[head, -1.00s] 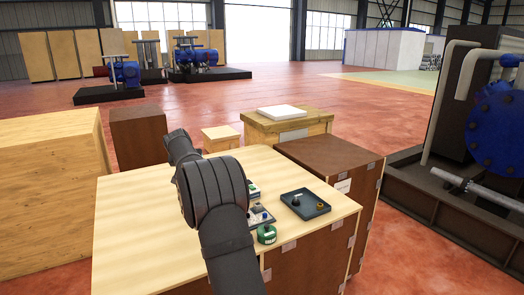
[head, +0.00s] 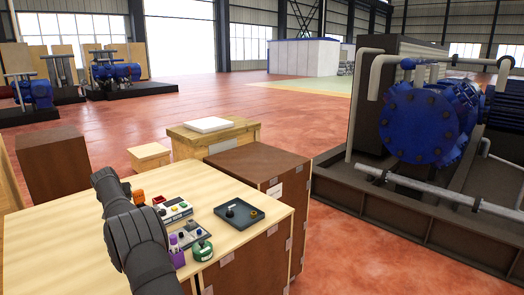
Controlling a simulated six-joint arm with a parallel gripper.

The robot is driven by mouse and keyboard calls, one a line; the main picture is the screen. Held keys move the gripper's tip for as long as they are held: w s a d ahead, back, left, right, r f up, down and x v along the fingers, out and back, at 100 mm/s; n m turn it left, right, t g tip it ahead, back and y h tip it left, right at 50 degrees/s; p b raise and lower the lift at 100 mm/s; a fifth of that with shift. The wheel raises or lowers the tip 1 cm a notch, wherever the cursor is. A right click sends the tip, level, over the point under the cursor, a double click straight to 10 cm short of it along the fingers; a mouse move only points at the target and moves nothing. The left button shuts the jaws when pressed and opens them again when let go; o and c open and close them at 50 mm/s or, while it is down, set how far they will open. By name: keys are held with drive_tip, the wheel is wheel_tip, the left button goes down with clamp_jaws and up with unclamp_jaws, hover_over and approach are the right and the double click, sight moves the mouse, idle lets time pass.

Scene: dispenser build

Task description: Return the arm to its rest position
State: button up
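My dark grey arm (head: 137,240) reaches up from the bottom left over the light wooden worktop (head: 225,186). Its fingers cannot be made out, so my gripper is not seen. Right of the arm on the worktop are a light box with coloured buttons (head: 174,211), a small dark-topped panel with knobs (head: 187,236), and a green round part (head: 202,250). A purple item (head: 176,252) stands close beside the arm, and an orange item (head: 138,197) shows just behind it. A dark tray (head: 230,222) holds a black and a brass-coloured small part.
Brown crates (head: 262,167) stand behind the worktop. A wooden crate (head: 185,141) carries a white slab (head: 208,125). Blue pump machinery (head: 420,122) with pipes stands on a dark skid at right. Open red floor lies between.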

drive_tip(key=shift+w+a+f, duration=0.15)
drive_tip(key=shift+w+f, duration=0.2)
drive_tip(key=shift+r, duration=0.85)
drive_tip(key=shift+f, duration=0.15)
